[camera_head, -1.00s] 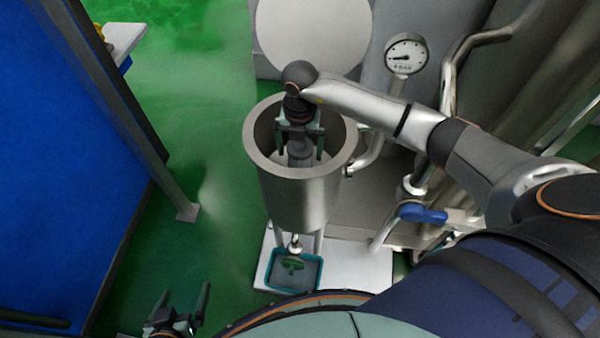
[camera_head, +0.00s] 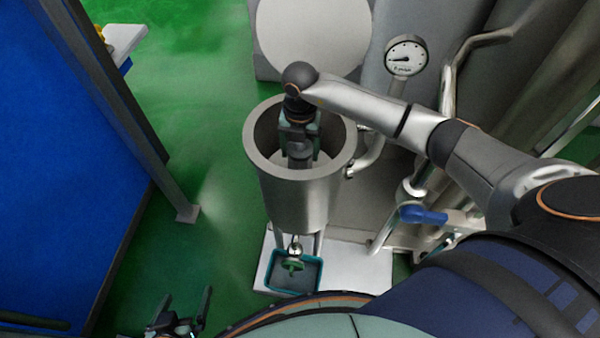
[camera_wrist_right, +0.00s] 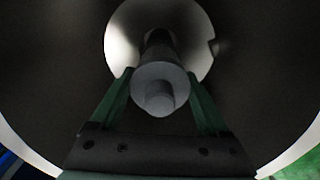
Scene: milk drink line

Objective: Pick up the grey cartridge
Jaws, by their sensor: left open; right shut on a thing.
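The grey cartridge (camera_wrist_right: 160,82) stands inside the open steel cylinder (camera_head: 300,195), with its stepped round end facing the right wrist camera. In the head view the cartridge (camera_head: 299,152) is mostly hidden by my right gripper. My right gripper (camera_wrist_right: 158,88) reaches down into the cylinder from above, with its green fingers on both sides of the cartridge, shut on it. The same gripper shows in the head view (camera_head: 299,150). My left gripper (camera_head: 190,310) is open and empty at the bottom left, away from the cylinder.
A teal tray (camera_head: 273,287) with a green item sits under the cylinder on a white base (camera_head: 355,270). A pressure gauge (camera_head: 405,56), pipes and a blue valve handle (camera_head: 423,214) are to the right. A blue panel (camera_head: 60,170) stands left. Green floor is free between.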

